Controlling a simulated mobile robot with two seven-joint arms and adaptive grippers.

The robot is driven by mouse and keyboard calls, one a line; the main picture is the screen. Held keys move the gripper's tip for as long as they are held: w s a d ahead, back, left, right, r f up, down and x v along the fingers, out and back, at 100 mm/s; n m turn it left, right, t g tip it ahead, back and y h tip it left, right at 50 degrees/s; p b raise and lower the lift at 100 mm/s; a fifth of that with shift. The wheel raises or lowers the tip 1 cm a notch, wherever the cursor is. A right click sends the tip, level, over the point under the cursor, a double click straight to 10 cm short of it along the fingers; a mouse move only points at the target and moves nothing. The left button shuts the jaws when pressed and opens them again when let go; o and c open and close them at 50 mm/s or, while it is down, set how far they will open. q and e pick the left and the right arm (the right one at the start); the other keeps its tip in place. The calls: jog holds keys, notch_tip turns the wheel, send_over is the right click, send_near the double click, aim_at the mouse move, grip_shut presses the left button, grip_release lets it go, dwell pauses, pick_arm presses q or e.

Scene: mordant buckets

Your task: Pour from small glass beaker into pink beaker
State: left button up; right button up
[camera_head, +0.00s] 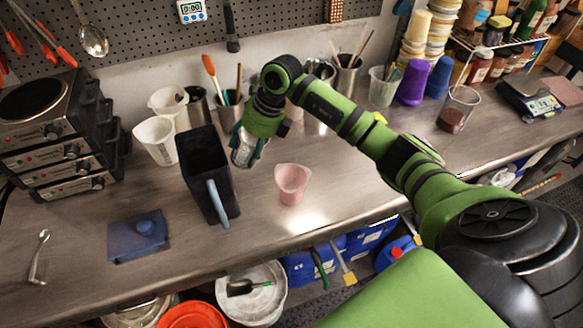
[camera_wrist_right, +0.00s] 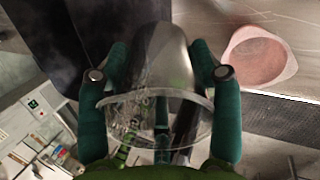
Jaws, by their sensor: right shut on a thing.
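My right gripper (camera_head: 247,146) is shut on the small glass beaker (camera_head: 241,157), holding it just right of the dark jug. In the right wrist view the clear beaker (camera_wrist_right: 155,105) sits between the two green fingers of the gripper (camera_wrist_right: 159,74). Its contents are hard to make out. The pink beaker (camera_head: 291,183) stands upright on the bench, right of and nearer than the held beaker, apart from it. It also shows at the upper right of the right wrist view (camera_wrist_right: 258,60). My left gripper is not in view.
A tall dark jug with a blue handle (camera_head: 205,165) stands close left of the held beaker. White beakers (camera_head: 155,140) and utensil pots are behind. A blue pad (camera_head: 138,235) lies front left. A beaker with reddish contents (camera_head: 457,112) stands right. The bench around the pink beaker is clear.

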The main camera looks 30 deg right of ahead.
aim_at(241, 131)
jog(key=shift+g+h, duration=0.5)
jog(key=shift+h, duration=0.3)
jog(key=r, duration=0.4)
jog(key=a+r, duration=0.1)
jog(key=r, duration=0.2)
jog(key=shift+w, duration=0.25)
jog(key=shift+w+a+r+g+h, duration=0.2)
jog(key=shift+a+g+h, duration=0.15)
jog(key=shift+h, duration=0.2)
jog(key=shift+w+a+r+g+h, duration=0.15)
jog(key=shift+a+g+h, duration=0.15)
jog(key=shift+h, duration=0.25)
notch_tip(241, 131, up, 6)
